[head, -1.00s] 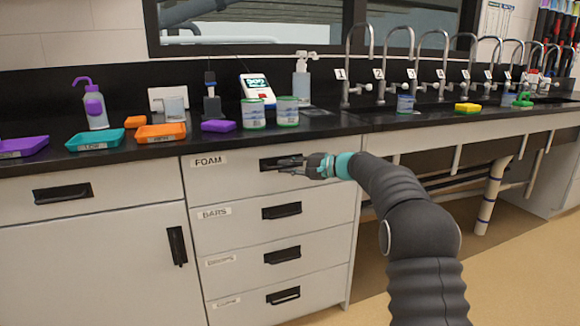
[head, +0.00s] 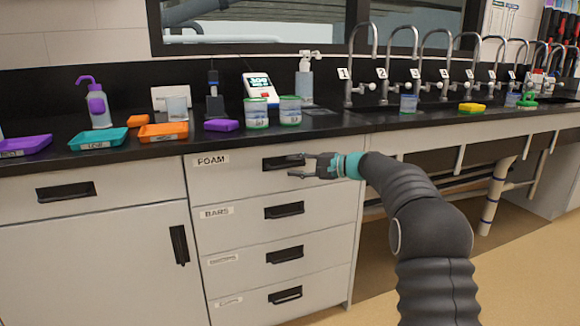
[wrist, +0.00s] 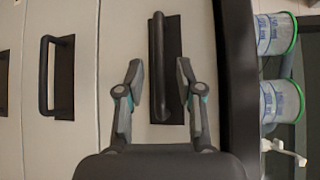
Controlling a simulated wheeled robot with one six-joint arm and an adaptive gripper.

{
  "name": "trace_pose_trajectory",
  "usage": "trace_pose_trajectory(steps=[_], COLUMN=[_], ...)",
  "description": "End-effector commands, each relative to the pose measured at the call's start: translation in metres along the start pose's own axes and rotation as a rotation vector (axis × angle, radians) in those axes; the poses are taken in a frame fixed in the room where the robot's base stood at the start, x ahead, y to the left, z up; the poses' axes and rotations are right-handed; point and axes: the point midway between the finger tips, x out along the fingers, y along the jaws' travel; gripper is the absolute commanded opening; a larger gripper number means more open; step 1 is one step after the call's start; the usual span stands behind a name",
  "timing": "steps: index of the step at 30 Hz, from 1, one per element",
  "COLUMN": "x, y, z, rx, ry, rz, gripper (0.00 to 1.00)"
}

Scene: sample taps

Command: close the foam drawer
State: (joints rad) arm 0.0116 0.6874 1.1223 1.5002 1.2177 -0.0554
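The foam drawer (head: 232,178) is the top one of a grey stack, with a "FOAM" label (head: 211,160). Its front looks flush with the drawers below it. Its dark handle (head: 273,163) shows in the head view, partly covered by my gripper (head: 297,165). In the wrist view the handle bar (wrist: 156,50) stands upright between the fingertips of my gripper (wrist: 160,72). The fingers are spread and hold nothing. No contact between the fingers and the bar shows.
Below are the "BARS" drawer (head: 240,217) and further drawers. Above is the black counter (head: 350,124) with trays, an orange one (head: 163,132) among them, and two lidded jars (head: 290,112). Several taps stand right. Open space lies under the sink counter.

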Motion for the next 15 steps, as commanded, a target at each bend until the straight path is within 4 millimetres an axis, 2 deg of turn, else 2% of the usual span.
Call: trace_pose_trajectory(steps=[3, 9, 15], x=[-0.025, -0.064, -0.089], y=[-0.001, -0.001, -0.001], z=[-0.001, 0.0, 0.0], rx=[-0.001, -0.001, -0.001], ry=[0.004, 0.002, 0.001], rz=[-0.001, -0.001, 0.0], gripper=[0.36, 0.36, 0.36])
